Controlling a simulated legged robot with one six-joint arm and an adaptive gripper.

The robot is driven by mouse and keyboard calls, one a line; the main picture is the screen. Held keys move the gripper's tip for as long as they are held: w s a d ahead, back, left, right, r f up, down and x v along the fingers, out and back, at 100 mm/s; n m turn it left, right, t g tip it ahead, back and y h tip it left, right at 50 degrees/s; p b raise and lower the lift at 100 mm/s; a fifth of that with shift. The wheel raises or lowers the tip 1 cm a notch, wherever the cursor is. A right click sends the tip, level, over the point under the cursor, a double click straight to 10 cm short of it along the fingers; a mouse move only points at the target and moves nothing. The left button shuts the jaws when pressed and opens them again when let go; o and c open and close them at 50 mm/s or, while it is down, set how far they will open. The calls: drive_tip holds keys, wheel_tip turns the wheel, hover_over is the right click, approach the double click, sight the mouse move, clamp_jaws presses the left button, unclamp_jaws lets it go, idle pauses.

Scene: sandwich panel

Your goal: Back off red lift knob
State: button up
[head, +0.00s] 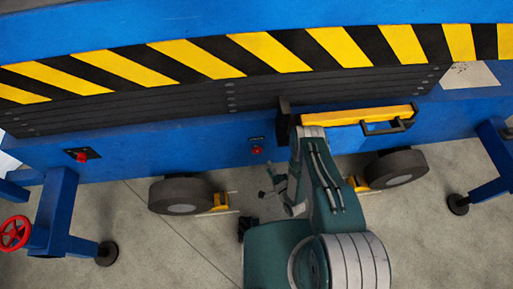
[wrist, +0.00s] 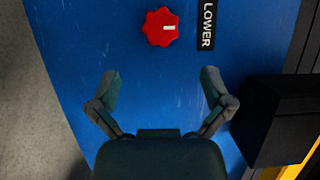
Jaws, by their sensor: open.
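The red lift knob (wrist: 160,27) is a lobed red dial with a white mark, at the top of the wrist view on a blue panel. A black label reading LOWER (wrist: 208,24) is beside it. In the head view a small red knob (head: 257,150) sits under a black label, left of my arm. My gripper (wrist: 160,76) is open, its two fingers spread wide with nothing between them. The knob lies beyond the fingertips in the wrist view, apart from them. In the head view my gripper (head: 266,184) is small and dark, just below the knob.
Another red knob (head: 81,156) is farther left on the blue frame. A yellow bar with a black bracket (head: 284,115) is close to my arm; a black block (wrist: 275,119) shows in the wrist view. Wheels (head: 182,195) and blue legs (head: 60,205) stand on the concrete floor.

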sight(258, 152)
drive_tip(key=x, duration=0.5)
drive_tip(key=a+x, duration=0.1)
drive_tip(key=x, duration=0.2)
drive_tip(key=shift+s+f, duration=0.1)
drive_tip(key=shift+s, duration=0.15)
drive_tip(key=shift+w+a, duration=0.1)
drive_tip(key=shift+w, duration=0.45)
drive_tip(key=shift+s, duration=0.1)
drive_tip(key=c, duration=1.1)
